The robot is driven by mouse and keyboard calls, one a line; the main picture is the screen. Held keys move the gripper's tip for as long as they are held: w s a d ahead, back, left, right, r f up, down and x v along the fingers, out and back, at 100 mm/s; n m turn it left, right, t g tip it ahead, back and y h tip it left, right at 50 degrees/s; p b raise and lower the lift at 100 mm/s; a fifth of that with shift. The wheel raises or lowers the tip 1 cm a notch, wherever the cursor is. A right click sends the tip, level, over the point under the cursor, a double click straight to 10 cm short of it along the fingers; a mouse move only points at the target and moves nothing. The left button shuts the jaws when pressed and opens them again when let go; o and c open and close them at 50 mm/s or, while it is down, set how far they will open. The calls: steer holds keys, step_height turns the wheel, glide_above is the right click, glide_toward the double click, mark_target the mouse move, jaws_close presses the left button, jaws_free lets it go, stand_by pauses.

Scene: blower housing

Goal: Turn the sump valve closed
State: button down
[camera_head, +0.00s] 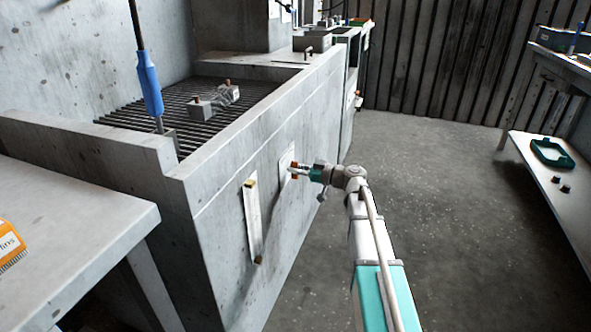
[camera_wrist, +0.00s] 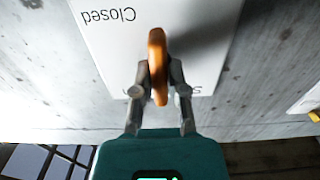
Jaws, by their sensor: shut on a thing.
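The sump valve's orange handle (camera_wrist: 157,48) stands out from a white plate (camera_wrist: 108,50) on the concrete wall. My gripper (camera_wrist: 159,92) is shut on the handle, one finger on each side. In the wrist view the handle runs roughly up and down. The word "Closed" shows upside down to the upper left of the handle; other lettering at the lower right is mostly hidden by my finger. In the head view my gripper (camera_head: 302,171) reaches the white plate (camera_head: 286,172) from the right, and the handle is small there.
A second narrow white plate (camera_head: 253,225) is on the wall to the left. A grated basin (camera_head: 190,110) with a blue-handled tool (camera_head: 150,90) lies behind the wall. A table (camera_head: 70,225) stands at left, a shelf (camera_head: 550,190) at right. The floor (camera_head: 440,200) between is clear.

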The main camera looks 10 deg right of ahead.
steer(key=shift+m, duration=0.4)
steer(key=m, duration=0.3)
steer(key=shift+w+m, duration=0.15)
steer(key=shift+m, duration=0.15)
steer(key=m, duration=0.4)
steer(key=shift+w+d+f, duration=0.1)
steer(key=shift+d, duration=0.05)
steer(key=m, duration=0.9)
steer(key=shift+w+f+m+b, duration=0.1)
steer(key=shift+f+m+b, duration=0.15)
steer(key=shift+m+b, duration=0.1)
steer(key=c, duration=0.7)
jaws_free()
steer(key=shift+o, duration=0.2)
